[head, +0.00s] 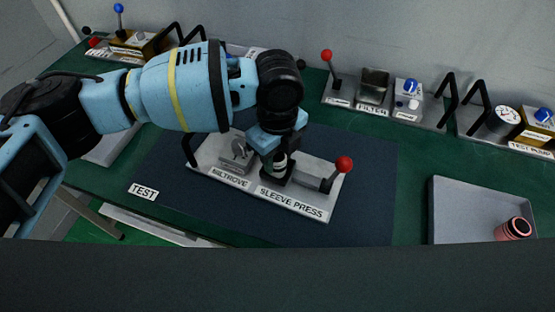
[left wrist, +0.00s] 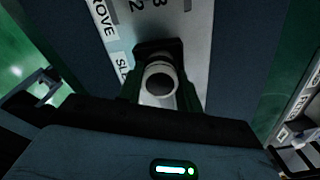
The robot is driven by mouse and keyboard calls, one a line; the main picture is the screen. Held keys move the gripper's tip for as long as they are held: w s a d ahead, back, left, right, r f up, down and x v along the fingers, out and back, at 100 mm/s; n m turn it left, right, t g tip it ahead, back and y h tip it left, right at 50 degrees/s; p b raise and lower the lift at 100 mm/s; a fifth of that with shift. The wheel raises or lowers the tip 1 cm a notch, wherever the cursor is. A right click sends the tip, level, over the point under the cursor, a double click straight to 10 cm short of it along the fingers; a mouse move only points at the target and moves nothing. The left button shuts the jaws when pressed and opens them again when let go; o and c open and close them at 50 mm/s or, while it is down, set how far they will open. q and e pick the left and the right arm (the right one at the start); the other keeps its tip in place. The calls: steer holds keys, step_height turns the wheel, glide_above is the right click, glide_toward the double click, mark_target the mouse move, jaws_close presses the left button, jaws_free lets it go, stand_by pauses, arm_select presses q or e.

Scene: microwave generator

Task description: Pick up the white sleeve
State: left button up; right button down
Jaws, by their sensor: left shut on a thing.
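The white sleeve (left wrist: 163,66) shows in the left wrist view as a pale ring around a dark round core, between the fingers of my left gripper (left wrist: 160,93). In the head view my left gripper (head: 279,163) points down over the sleeve press (head: 292,201) and is shut on the white sleeve. The sleeve is at the dark socket of the press. I cannot tell whether it is still seated there or lifted a little. The fingers hide most of it in the head view. My right gripper is not in view.
The press's red-knobbed lever (head: 343,164) stands close right of my left gripper. A grey tray (head: 455,205) at the right holds a pink cylinder (head: 514,228). Filter (head: 373,87) and test-pump fixtures (head: 520,124) line the back. The dark mat (head: 370,190) is clear at the right.

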mark_target(278, 156)
arm_select(q)
steer(key=shift+r, duration=0.1)
